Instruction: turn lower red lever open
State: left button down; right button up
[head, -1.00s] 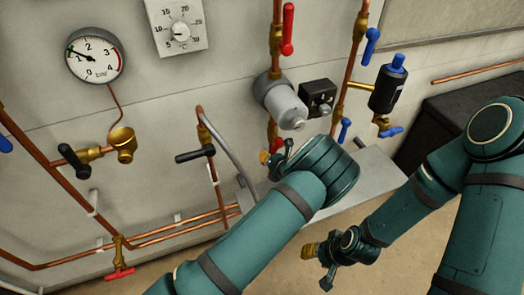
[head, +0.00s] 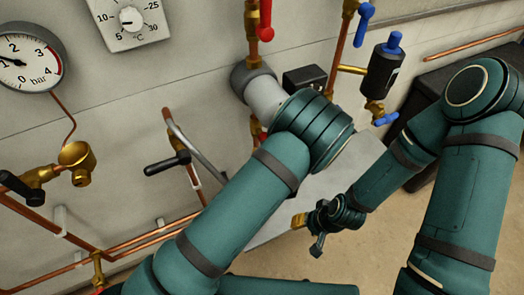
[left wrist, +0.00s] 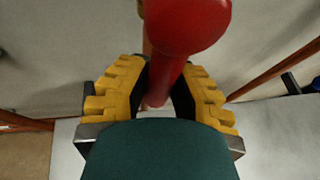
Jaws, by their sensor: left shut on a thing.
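The lower red lever (left wrist: 172,75) lies between the yellow fingers of my left gripper (left wrist: 160,95) in the left wrist view. Its thick round end is near the camera at the top, and its narrower part runs down between the fingers. My left gripper is shut on it. In the head view only a bit of red from this lever's valve (head: 262,138) shows; my left wrist hides the rest and the left gripper. My right gripper (head: 300,221) hangs low and away from the wall; its yellow fingertips are too small to tell open from shut.
An upper red lever (head: 265,20) is on the same copper pipe above. A grey cylinder (head: 265,97), a black box (head: 304,78) and a black pump-like part (head: 382,72) with blue handles are close by. A black-handled valve (head: 167,163) and pressure gauge (head: 28,57) are to the left.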

pick_arm(q)
jog(key=shift+d, duration=0.1)
dwell(0.4)
jog(key=c, duration=0.8)
grip_release()
jog(key=v, duration=1.2)
jog(key=shift+f, duration=0.1)
